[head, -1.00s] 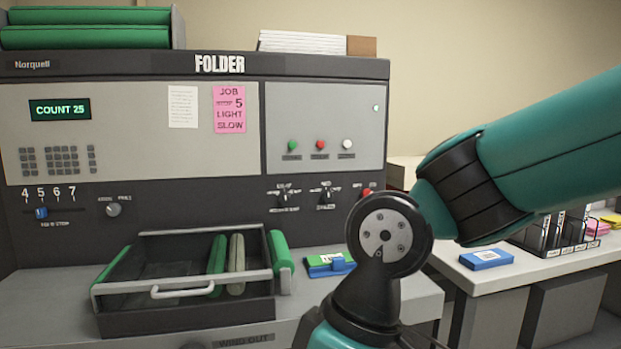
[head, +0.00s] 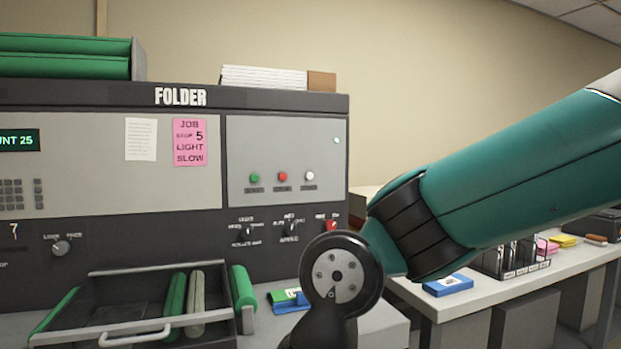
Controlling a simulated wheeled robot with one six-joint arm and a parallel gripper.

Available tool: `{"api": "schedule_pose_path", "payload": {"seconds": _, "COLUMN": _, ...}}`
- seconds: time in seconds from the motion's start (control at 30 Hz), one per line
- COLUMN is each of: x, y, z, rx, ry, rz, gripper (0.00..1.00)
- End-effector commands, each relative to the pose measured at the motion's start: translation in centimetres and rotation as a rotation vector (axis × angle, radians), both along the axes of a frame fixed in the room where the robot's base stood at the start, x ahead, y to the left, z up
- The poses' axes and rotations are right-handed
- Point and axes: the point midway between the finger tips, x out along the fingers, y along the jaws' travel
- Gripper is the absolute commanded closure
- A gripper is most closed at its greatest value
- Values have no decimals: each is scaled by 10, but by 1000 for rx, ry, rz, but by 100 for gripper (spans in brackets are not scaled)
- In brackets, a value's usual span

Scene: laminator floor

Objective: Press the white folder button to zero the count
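The folder machine (head: 180,97) fills the left and middle of the head view. Its grey right panel carries a green button (head: 255,178), a red button (head: 283,177) and the white button (head: 309,176) in a row, white at the right. A green-lit count display (head: 18,140) at the left edge is partly cut off and reads "NT 25". My arm crosses from the right, its dark joint in front of the machine's lower right. My gripper is out of the frame, so its state does not show.
An open drawer (head: 137,327) with green and grey rollers juts from the machine's front. A green and blue packet (head: 288,299) lies beside it. Another red button (head: 331,225) sits near my arm. A blue box (head: 448,285) and dark racks (head: 510,258) stand on the right table.

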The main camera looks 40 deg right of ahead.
Motion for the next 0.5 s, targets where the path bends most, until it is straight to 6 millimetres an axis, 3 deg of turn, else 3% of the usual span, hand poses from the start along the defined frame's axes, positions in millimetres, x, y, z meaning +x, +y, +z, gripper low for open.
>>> {"api": "schedule_pose_path", "payload": {"seconds": 0.03, "x": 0, "y": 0, "z": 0, "rx": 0, "ry": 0, "rz": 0, "gripper": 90}}
{"api": "schedule_pose_path", "payload": {"seconds": 0.1, "x": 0, "y": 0, "z": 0, "rx": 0, "ry": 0, "rz": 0, "gripper": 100}}
{"api": "schedule_pose_path", "payload": {"seconds": 0.5, "x": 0, "y": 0, "z": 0, "rx": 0, "ry": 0, "rz": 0, "gripper": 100}}
